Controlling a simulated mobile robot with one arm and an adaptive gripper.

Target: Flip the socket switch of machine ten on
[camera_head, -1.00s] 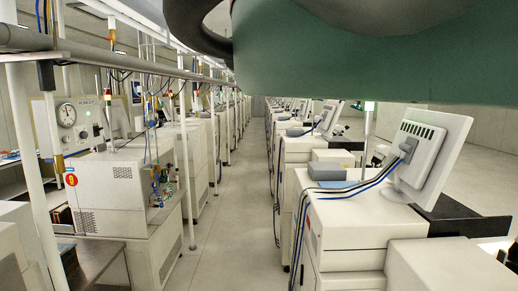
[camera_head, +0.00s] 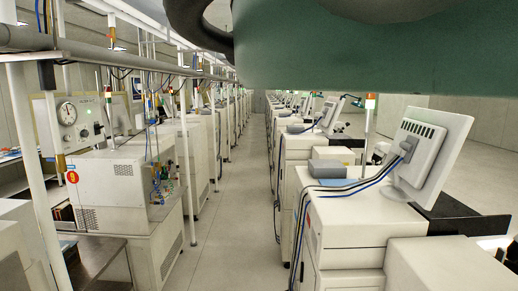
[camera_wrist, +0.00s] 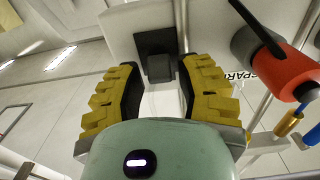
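In the wrist view, a black square fitting with a raised dark block, which looks like the socket switch (camera_wrist: 157,62), sits on a pale box-like surface. My gripper (camera_wrist: 157,78) has two yellow ridged fingers with dark inner pads. They are spread apart, one on each side of the fitting, with nothing held between them. I cannot tell whether a finger touches it, nor whether the switch is on or off. The gripper and switch cannot be made out in the head view.
In the wrist view, a red cylinder (camera_wrist: 286,70) with a black end is close on the right, near brass and blue parts. In the head view, a clear aisle (camera_head: 236,200) runs between machine rows. A monitor (camera_head: 432,150) stands on the right machine.

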